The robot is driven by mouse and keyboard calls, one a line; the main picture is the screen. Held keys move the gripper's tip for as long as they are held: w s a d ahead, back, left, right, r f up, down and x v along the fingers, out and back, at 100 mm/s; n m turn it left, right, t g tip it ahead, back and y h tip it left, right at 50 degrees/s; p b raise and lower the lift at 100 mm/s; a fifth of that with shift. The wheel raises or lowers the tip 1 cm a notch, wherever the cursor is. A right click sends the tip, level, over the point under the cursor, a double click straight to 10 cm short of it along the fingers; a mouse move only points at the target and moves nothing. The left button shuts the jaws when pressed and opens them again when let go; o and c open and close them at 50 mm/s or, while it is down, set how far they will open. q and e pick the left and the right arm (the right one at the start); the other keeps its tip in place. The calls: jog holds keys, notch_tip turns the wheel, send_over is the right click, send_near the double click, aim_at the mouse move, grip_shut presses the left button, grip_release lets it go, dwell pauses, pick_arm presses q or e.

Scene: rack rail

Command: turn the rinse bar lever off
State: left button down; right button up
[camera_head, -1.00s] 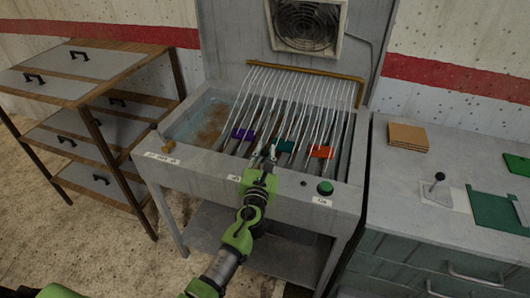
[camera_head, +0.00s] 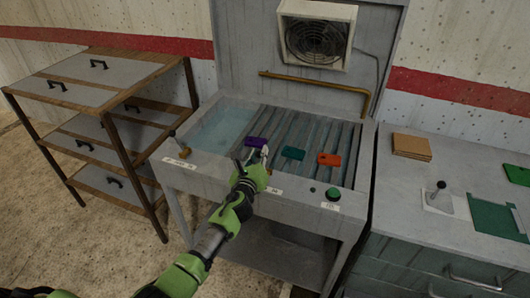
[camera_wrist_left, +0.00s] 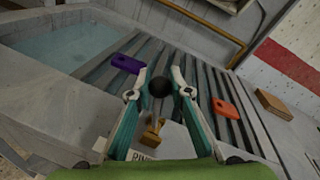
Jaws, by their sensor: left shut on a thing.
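The rinse bar lever has a brass base (camera_wrist_left: 152,132) and a dark round knob (camera_wrist_left: 158,87), which sits between my left gripper's fingertips in the left wrist view. My left gripper (camera_head: 262,155) is shut on this lever at the front edge of the wash basin; in the head view the gripper mostly hides the lever. A partly covered label (camera_wrist_left: 145,157) beside the brass base starts with "RIN". The brass rinse bar (camera_head: 318,82) crosses the back of the basin, and no water jets show from it. My right gripper is not in view.
Purple (camera_head: 256,142), teal (camera_head: 293,153) and orange (camera_head: 329,159) tags lie on the slatted bed, right of the water pool (camera_head: 222,128). A green button (camera_head: 333,193) is on the front ledge. A drawer rack (camera_head: 100,75) stands left, a grey counter (camera_head: 400,190) right.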

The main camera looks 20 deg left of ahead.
pick_arm(q)
jog(key=shift+a+f+n, duration=0.1)
jog(key=shift+a+n, duration=0.2)
jog(key=shift+a, duration=0.05)
jog(key=shift+a+f, duration=0.15)
jog(key=shift+a, duration=0.1)
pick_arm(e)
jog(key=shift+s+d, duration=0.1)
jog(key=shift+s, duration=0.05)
pick_arm(q)
jog(key=shift+a+f, duration=0.15)
jog(key=shift+a, duration=0.1)
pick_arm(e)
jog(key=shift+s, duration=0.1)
pick_arm(q)
jog(key=c, duration=1.8)
grip_release()
jog(key=shift+s, duration=0.2)
jog(key=s, duration=0.3)
jog(key=s+r, duration=0.1)
jog(key=s, duration=0.3)
jog(key=s+d, duration=0.1)
jog(key=s, duration=0.3)
jog(key=shift+s+d+r, duration=0.1)
jog(key=shift+s+r, duration=0.15)
jog(key=shift+r, duration=0.05)
